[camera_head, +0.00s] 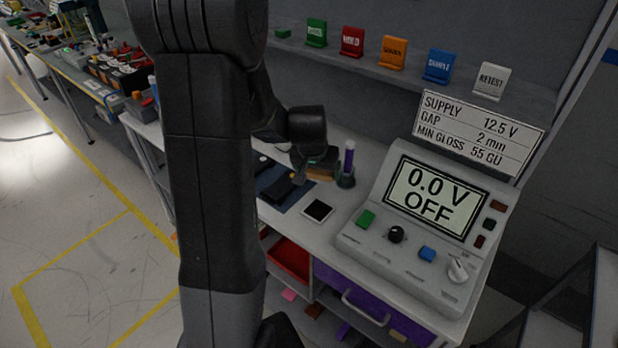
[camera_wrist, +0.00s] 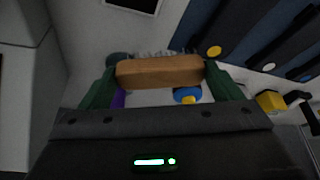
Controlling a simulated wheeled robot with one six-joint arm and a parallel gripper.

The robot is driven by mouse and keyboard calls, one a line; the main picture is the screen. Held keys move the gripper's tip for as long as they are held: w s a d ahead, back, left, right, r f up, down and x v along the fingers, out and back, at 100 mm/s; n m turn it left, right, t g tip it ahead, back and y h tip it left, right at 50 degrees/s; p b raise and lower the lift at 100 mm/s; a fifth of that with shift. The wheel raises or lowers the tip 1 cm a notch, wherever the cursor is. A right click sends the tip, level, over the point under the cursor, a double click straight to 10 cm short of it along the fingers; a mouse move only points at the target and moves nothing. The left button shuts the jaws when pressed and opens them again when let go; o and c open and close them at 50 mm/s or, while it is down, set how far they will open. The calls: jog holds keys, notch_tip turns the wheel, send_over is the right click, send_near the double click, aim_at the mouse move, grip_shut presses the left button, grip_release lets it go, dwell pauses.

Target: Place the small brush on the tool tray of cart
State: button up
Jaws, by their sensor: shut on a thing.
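The small brush, a tan wooden block with pale bristles, shows in the wrist view (camera_wrist: 160,71) between my gripper's (camera_wrist: 160,85) two green fingers. The fingers are shut on its ends. In the head view my gripper (camera_head: 318,160) holds the brush (camera_head: 321,173) above the white bench top, just left of the purple tube in its dark holder. A dark blue mat or tray (camera_head: 298,196) with black items lies to the left below; it also shows in the wrist view (camera_wrist: 197,25). I cannot tell whether it is the cart's tool tray.
The purple tube (camera_head: 348,160) stands close to my gripper. The grey console (camera_head: 365,190) reading 0.0 V OFF is at the right. A dark square pad (camera_head: 318,210) lies on the bench front. A red bin (camera_head: 289,259) and purple drawer (camera_head: 350,290) sit below.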

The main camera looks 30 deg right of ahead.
jog(key=shift+f, duration=2.6)
jog(key=shift+f, duration=0.15)
jog(key=o, duration=0.8)
